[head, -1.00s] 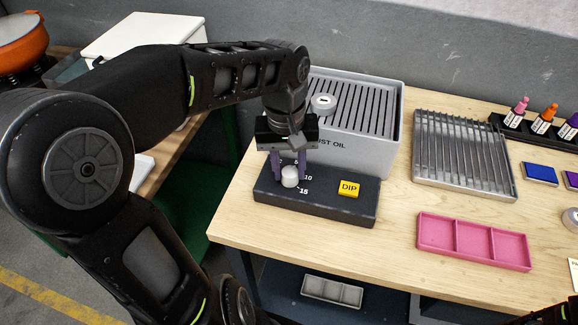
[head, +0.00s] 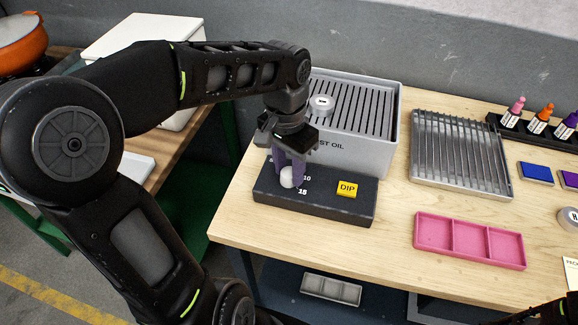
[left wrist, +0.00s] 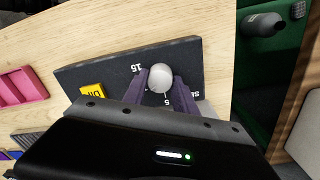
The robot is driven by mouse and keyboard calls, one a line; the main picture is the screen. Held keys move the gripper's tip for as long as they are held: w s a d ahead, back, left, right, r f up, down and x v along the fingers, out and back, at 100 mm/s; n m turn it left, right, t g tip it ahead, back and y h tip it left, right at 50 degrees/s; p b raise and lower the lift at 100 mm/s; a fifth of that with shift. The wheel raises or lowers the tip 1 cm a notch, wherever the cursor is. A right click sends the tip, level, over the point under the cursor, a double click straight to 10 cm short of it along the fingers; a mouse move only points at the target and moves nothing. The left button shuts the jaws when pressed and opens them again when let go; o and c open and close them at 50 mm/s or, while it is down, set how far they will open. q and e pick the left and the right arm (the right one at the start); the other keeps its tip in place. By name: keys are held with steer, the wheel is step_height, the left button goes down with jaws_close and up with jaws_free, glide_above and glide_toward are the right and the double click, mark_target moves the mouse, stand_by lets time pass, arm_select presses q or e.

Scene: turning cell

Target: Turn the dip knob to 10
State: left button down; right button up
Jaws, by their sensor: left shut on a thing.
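The dip knob (head: 287,177) is a small round whitish knob on a dark control block (head: 330,206) at the table's front left edge. Printed numbers 10 and 15 show beside it, and a yellow DIP label (head: 347,189) sits to its right. My left gripper (head: 290,172) points down with its purple fingers shut on the knob. In the left wrist view the knob (left wrist: 160,78) lies between the two fingers, with 15 and 5 legible near it. The knob's pointer mark is too small to read.
Behind the block stands a grey oil box (head: 370,110) with a slatted top and a round lidded item on it. To the right are a metal rack (head: 460,150), a pink tray (head: 470,240) and several small bottles (head: 540,120). Bare wood lies between them.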

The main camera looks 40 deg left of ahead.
mark_target(288, 170)
stand_by(0.4)
arm_select(q)
steer(key=c, duration=1)
jaws_free()
steer(key=shift+a+r, duration=0.15)
steer(key=shift+r, duration=3.8)
